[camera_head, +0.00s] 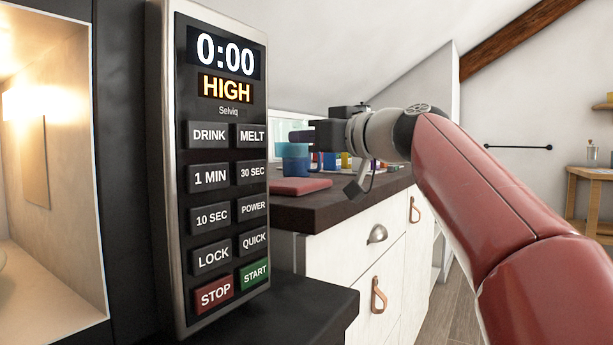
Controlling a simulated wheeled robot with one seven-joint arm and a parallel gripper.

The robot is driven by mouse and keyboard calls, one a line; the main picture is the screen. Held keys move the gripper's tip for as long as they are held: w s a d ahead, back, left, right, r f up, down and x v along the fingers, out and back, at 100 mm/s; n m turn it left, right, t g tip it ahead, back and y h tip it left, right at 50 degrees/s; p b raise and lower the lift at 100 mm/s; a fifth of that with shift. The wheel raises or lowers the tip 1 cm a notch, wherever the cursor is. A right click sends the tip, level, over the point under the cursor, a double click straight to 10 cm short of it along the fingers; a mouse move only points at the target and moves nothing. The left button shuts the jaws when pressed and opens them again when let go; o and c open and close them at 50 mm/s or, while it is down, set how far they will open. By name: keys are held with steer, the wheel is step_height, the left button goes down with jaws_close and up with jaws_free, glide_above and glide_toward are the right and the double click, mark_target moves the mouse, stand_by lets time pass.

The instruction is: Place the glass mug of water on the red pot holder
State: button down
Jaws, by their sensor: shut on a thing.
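The glass mug of water (293,158) looks blue and upright.
A microwave control panel (225,170) stands close at left, beside a lit cavity (45,190). Several small colored items (330,160) stand farther back on the dark counter (340,204). White drawers (350,265) are below. A wooden table (590,178) is at far right.

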steer(key=shift+f+b, duration=0.75)
steer(key=shift+f, duration=1.2)
steer(key=shift+f, duration=0.1)
steer(key=c, duration=1.5)
jaws_free()
steer(key=v, duration=1.2)
steer(key=shift+b, duration=0.45)
